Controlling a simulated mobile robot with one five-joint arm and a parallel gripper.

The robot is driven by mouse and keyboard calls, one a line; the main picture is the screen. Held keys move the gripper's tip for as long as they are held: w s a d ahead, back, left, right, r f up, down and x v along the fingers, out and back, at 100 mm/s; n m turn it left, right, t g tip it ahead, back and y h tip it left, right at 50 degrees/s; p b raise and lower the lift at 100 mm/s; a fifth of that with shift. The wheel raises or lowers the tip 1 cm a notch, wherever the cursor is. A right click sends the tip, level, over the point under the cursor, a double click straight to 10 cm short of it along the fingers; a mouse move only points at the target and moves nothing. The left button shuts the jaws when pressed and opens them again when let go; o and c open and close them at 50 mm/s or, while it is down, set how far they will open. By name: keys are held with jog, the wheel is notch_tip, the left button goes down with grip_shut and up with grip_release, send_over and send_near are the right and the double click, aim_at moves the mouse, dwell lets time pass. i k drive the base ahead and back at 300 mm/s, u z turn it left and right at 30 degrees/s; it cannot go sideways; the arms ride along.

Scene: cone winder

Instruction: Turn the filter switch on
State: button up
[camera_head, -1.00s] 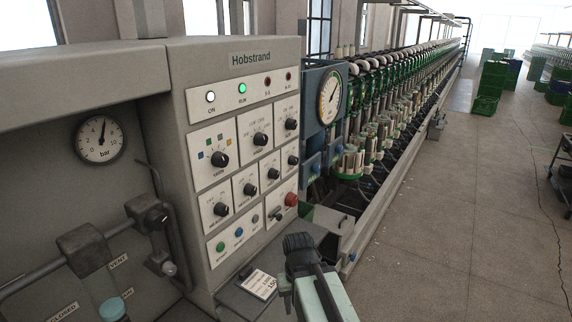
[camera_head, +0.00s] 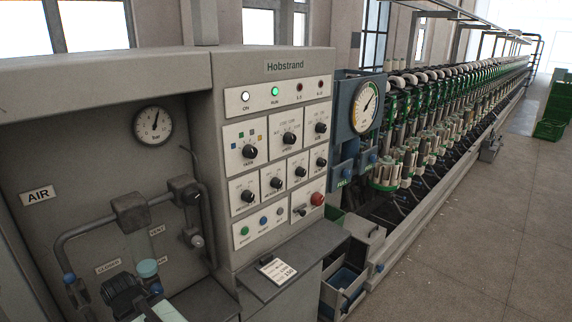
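The grey Hobstrand control panel (camera_head: 230,105) stands in the middle of the view. It bears several black rotary knobs, such as the upper left knob (camera_head: 249,152) with coloured squares above it. At its lower right is a small lever switch (camera_head: 300,211) beside a red button (camera_head: 317,199). The labels are too small to tell which control is the filter switch or how it is set. My gripper (camera_head: 122,296) is at the lower left, in front of the air piping and apart from the panel. Its fingertips cannot be made out.
Left of the panel is a recess with a bar gauge (camera_head: 153,125), grey pipes (camera_head: 95,229) and an AIR label (camera_head: 38,195). A ledge (camera_head: 300,246) with a price-like card (camera_head: 277,270) juts out below the panel.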

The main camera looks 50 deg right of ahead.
aim_at(321, 162)
jog(key=u, duration=0.1)
jog(key=k, duration=1.25)
jog(key=z, duration=0.75)
jog(key=i, duration=1)
